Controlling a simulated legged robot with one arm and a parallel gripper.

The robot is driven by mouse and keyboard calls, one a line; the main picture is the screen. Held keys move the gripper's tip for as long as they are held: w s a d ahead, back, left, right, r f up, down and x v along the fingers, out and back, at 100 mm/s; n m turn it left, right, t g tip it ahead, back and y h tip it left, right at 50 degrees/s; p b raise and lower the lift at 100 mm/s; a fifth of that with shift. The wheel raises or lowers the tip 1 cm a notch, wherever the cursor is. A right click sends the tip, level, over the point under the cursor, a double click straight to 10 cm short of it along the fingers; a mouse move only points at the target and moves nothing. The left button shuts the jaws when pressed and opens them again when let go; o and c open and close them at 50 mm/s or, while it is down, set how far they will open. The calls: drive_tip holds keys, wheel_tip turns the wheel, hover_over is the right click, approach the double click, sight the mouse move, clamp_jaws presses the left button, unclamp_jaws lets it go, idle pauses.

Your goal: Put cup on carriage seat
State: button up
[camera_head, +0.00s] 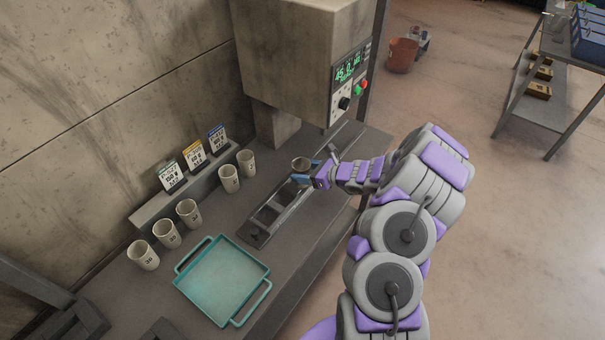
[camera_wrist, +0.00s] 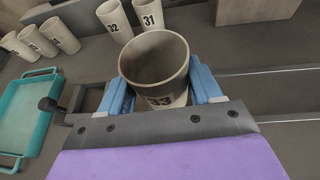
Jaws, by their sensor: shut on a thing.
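A pale grey cup marked 33 (camera_wrist: 158,68) is held between the blue fingers of my gripper (camera_wrist: 162,88) in the wrist view. The cup is roughly upright, with its open top showing. In the head view the cup (camera_head: 301,163) and my gripper (camera_head: 304,176) are over the metal rail assembly (camera_head: 262,220) on the bench, below and left of the control panel. A dark knob (camera_wrist: 47,104) shows left of my gripper in the wrist view. I cannot clearly make out the carriage seat; the cup and gripper hide part of the rail. Any gap under the cup is hidden.
Several similar cups stand along the wall, including cups marked 32 (camera_wrist: 113,18) and 31 (camera_wrist: 149,16). A teal tray (camera_head: 222,282) lies on the bench's near left. Label cards (camera_head: 195,155) stand on a ledge. The machine housing (camera_head: 298,50) overhangs the rail's far end.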

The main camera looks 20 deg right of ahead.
drive_tip(key=shift+w+d+f, duration=0.1)
drive_tip(key=shift+w+d, duration=0.05)
drive_tip(key=shift+w, duration=0.55)
drive_tip(key=shift+w+d+f, duration=0.1)
drive_tip(key=shift+w, duration=0.6)
wheel_tip(320, 180, down, 4)
drive_tip(key=shift+a+r+b, duration=0.1)
drive_tip(key=shift+r+b, duration=0.05)
drive_tip(key=shift+b, duration=0.3)
drive_tip(key=shift+r, duration=0.1)
drive_tip(key=o, duration=1.1)
drive_tip(key=shift+o, duration=0.2)
